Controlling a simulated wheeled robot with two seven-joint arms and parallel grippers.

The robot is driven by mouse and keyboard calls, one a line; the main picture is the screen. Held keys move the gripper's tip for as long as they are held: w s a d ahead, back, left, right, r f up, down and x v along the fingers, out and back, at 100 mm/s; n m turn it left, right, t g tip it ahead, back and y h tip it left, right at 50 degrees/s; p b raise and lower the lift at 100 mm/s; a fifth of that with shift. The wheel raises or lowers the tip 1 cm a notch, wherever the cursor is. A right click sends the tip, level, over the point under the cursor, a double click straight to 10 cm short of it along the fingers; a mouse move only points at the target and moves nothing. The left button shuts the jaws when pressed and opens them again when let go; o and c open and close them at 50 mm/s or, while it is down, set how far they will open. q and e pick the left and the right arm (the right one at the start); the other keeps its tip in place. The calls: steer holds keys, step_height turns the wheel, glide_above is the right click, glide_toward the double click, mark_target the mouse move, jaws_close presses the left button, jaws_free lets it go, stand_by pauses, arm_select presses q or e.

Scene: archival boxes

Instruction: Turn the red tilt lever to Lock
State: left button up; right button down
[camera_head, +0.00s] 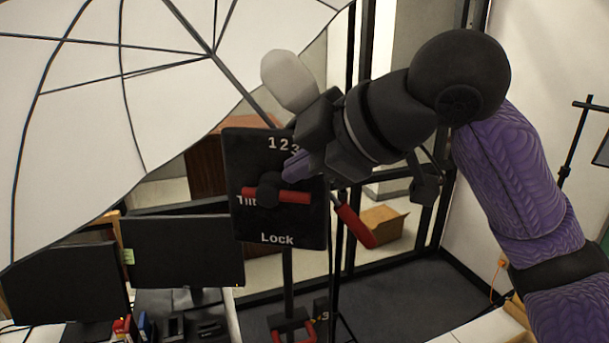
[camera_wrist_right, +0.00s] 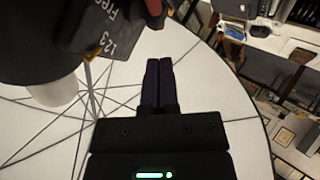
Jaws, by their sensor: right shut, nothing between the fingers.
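The black panel (camera_head: 300,222) stands upright at the centre of the head view, marked "123" at the top, "Tilt" at the left and "Lock" at the bottom. The red tilt lever (camera_head: 294,197) lies about level across it on a round black hub (camera_head: 268,189). My right gripper (camera_head: 294,168) is shut and empty, its purple fingers just above the lever's right half; whether they touch it, I cannot tell. In the right wrist view the shut fingers (camera_wrist_right: 158,72) point up, beside the panel (camera_wrist_right: 107,38). My left gripper is out of view.
A large white umbrella (camera_head: 80,100) fills the left. A second red handle (camera_head: 355,225) slants down behind the panel's right side. Dark monitors (camera_head: 182,252) stand at lower left. A cardboard box (camera_head: 384,226) lies on the floor behind.

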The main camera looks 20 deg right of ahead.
mark_target(286, 193)
steer(key=shift+w+d+f, duration=0.15)
steer(key=shift+w+f, duration=0.3)
steer(key=shift+f, duration=0.15)
steer(key=shift+w+d+f, duration=0.15)
steer(key=shift+w+f, duration=0.25)
steer(key=shift+f, duration=0.2)
steer(key=shift+w+d+f, duration=0.15)
steer(key=shift+d+f, duration=0.1)
steer(key=shift+f, duration=0.2)
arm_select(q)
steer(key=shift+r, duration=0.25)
arm_select(e)
steer(key=shift+w, duration=0.1)
